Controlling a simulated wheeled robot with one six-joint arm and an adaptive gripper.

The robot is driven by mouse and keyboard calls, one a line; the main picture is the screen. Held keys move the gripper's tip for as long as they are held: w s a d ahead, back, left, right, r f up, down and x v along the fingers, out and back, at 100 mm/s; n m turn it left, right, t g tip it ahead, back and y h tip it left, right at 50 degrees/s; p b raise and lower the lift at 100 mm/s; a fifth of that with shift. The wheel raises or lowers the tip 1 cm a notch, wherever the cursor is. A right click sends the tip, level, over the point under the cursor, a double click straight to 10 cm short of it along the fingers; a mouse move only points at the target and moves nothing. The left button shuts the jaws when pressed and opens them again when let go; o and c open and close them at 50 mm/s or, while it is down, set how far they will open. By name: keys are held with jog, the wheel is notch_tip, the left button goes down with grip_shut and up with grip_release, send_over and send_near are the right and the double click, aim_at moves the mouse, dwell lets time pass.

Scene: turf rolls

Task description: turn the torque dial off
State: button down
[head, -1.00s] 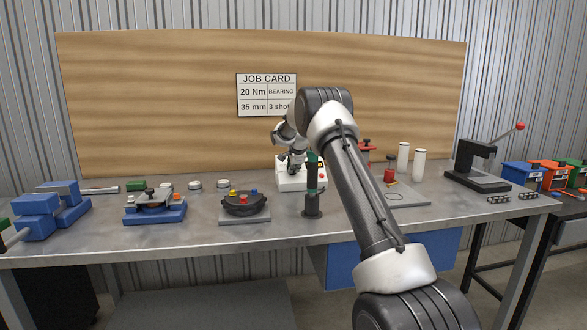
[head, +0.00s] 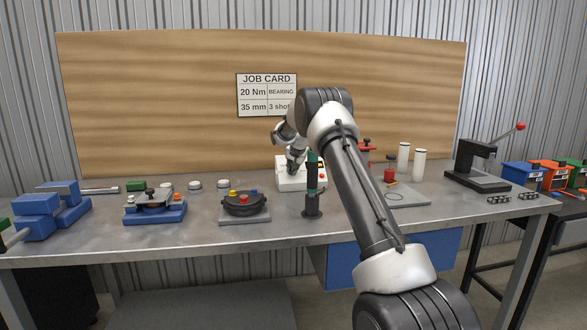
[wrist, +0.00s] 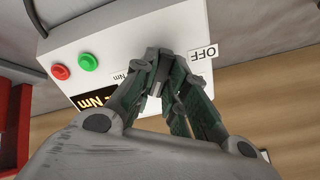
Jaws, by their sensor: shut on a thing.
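The white torque unit (head: 289,183) stands on the bench in the head view. In the wrist view its white face (wrist: 115,35) carries a red button (wrist: 60,72), a green button (wrist: 88,62), an orange-lit display (wrist: 95,98) reading Nm and an OFF label (wrist: 203,53). My gripper (wrist: 163,80) is shut on the torque dial, and its fingers hide nearly all of the dial. Its pointer and exact setting cannot be read. The OFF label lies just right of the fingertips. In the head view my gripper (head: 295,166) is at the unit's face, partly behind my arm.
A dark post tool (head: 312,190) stands right in front of the unit. A black round fixture (head: 243,204) is to its left and a blue-based fixture (head: 155,212) farther left. White cylinders (head: 419,165) and a lever press (head: 480,170) stand right. A job card (head: 267,94) hangs behind.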

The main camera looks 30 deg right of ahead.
jog(key=n, duration=1.3)
jog(key=shift+f+n, duration=0.1)
jog(key=shift+n, duration=0.2)
jog(key=n, duration=1)
jog(key=shift+n, duration=0.4)
jog(key=c, duration=1.4)
grip_release()
jog(key=shift+c, duration=0.2)
